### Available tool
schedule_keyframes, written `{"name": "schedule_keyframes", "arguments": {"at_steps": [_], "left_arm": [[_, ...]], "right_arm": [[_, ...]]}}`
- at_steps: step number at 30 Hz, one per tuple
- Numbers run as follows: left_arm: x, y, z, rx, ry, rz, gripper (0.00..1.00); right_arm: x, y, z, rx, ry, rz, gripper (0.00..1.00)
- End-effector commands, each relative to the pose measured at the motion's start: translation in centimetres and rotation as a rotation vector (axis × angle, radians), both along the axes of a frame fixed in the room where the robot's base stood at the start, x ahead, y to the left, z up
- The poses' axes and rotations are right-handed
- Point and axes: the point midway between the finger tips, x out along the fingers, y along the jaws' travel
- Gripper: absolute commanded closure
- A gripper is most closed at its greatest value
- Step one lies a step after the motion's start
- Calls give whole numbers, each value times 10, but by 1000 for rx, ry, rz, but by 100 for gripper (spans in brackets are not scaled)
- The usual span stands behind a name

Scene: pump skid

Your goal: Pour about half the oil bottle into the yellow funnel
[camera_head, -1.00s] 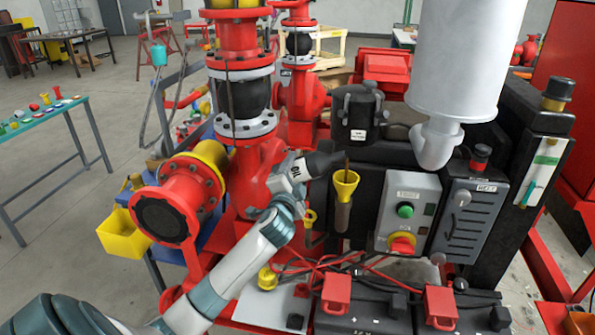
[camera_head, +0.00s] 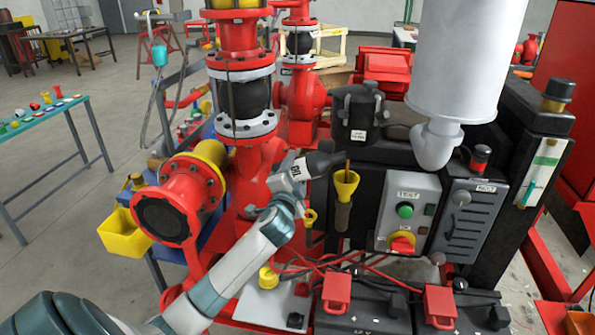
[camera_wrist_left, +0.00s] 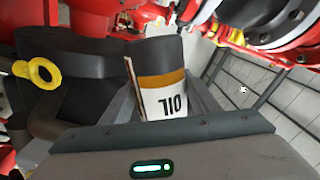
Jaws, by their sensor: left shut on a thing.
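The oil bottle (camera_head: 323,163), dark with a white "OIL" label, lies tipped almost level, its mouth just above the yellow funnel (camera_head: 346,183). A thin brown stream (camera_head: 347,165) shows between the mouth and the funnel. My left gripper (camera_head: 287,184) is shut on the bottle at its label end. In the left wrist view, the bottle (camera_wrist_left: 160,62) with its label and orange band sits between the fingers of my left gripper (camera_wrist_left: 163,105). The inside of the funnel and the oil level in the bottle are hidden. My right gripper is not in view.
A red flanged pipe (camera_head: 180,205) stands left of my arm. A grey control box (camera_head: 408,212) with a green button and red knob is right of the funnel. A white cylinder (camera_head: 465,60) hangs above. Red wires and black batteries (camera_head: 375,305) lie below.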

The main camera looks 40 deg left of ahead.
Motion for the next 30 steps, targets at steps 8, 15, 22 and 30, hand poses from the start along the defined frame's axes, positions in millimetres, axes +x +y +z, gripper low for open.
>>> {"name": "schedule_keyframes", "arguments": {"at_steps": [8, 15, 22, 30], "left_arm": [[0, 1, 5, 19, 5, -1, 73], [-1, 2, 7, 38, 14, -1, 73], [-1, 2, 6, 40, 16, -1, 73], [-1, 2, 6, 40, 16, -1, 73]], "right_arm": [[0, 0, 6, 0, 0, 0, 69], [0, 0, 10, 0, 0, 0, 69], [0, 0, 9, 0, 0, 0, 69], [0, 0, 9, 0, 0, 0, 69]]}}
